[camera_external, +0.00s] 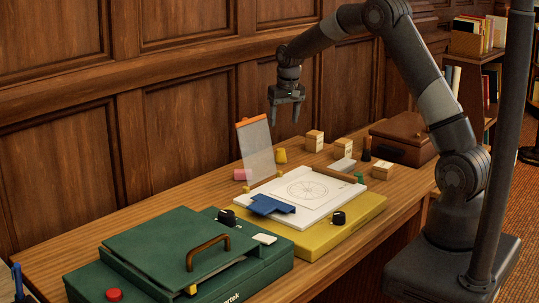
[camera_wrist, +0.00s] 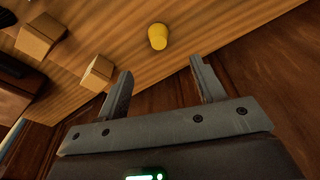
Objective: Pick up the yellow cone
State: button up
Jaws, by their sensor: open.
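The yellow cone (camera_external: 281,156) stands on the wooden table near the wall side, just right of an upright grey panel with an orange top edge. It also shows in the wrist view (camera_wrist: 158,36), beyond my fingertips and roughly midway between them. It looks like a small blunt cone with a flat top. My gripper (camera_external: 286,116) is open and empty, above the table and above the cone in the external view. Its two fingers (camera_wrist: 160,75) are spread apart in the wrist view, and they do not touch anything.
Small tan boxes (camera_external: 314,140) stand to the right. A white drawing board (camera_external: 300,196) on a yellow base lies in front. A green case (camera_external: 180,255) fills the near left.

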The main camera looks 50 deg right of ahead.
aim_at(281, 149)
jog(key=f, duration=0.1)
jog(key=w+f, duration=0.1)
jog(key=shift+w+d+f, duration=0.15)
jog(key=shift+d+f, duration=0.25)
jog(key=f, duration=0.6)
jog(key=w+f, duration=0.1)
jog(key=f, duration=0.3)
jog(key=shift+d, duration=0.25)
jog(key=shift+c, duration=0.2)
jog(key=c, duration=1)
